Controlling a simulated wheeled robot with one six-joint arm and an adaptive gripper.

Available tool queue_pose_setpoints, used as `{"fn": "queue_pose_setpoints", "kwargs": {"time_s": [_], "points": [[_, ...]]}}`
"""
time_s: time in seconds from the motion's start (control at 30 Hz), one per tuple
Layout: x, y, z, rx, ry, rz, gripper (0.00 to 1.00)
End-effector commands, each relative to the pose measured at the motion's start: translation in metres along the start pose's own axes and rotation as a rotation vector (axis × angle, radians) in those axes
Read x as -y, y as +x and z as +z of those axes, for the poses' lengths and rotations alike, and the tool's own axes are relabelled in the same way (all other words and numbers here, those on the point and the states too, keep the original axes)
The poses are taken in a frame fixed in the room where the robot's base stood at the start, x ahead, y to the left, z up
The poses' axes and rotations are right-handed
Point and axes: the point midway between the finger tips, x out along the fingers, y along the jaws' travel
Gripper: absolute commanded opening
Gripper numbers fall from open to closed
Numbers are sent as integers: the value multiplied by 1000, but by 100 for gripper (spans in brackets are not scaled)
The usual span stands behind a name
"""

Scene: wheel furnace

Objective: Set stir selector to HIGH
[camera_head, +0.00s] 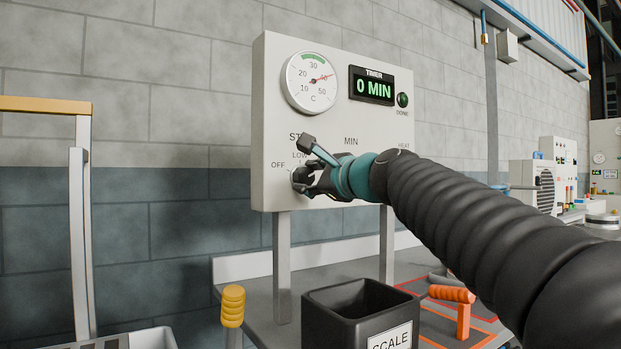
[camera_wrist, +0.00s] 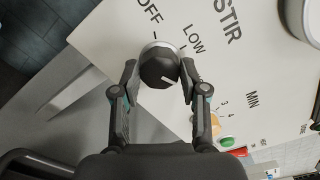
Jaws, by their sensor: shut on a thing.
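The stir selector is a black round knob (camera_wrist: 158,68) on the cream panel (camera_head: 350,75), below the word STIR. In the wrist view its white pointer line slants toward the lower right, turned away from the OFF (camera_wrist: 150,10) and LOW (camera_wrist: 193,39) labels. The HIGH label is not visible, so I cannot tell whether the pointer lines up with it. My gripper (camera_head: 303,178) is shut on the knob, with one finger on each side. In the head view the gripper mostly hides the knob.
The panel also carries a dial gauge (camera_head: 310,82), a timer display (camera_head: 372,86) reading 0 MIN and a dark green DONE lamp (camera_head: 402,100). Below stand a black SCALE bin (camera_head: 358,325), a yellow-topped handle (camera_head: 232,306) and an orange handle (camera_head: 452,294). My arm covers the lower right panel.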

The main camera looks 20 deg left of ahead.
Motion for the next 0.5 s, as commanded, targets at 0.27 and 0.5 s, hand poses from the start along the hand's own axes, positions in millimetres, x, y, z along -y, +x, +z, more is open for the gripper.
{"fn": "queue_pose_setpoints", "kwargs": {"time_s": [0.27, 0.5], "points": [[-2, 1, -1, -1, 0, 4, 68], [-1, -2, 0, -1, 0, 2, 68]]}}
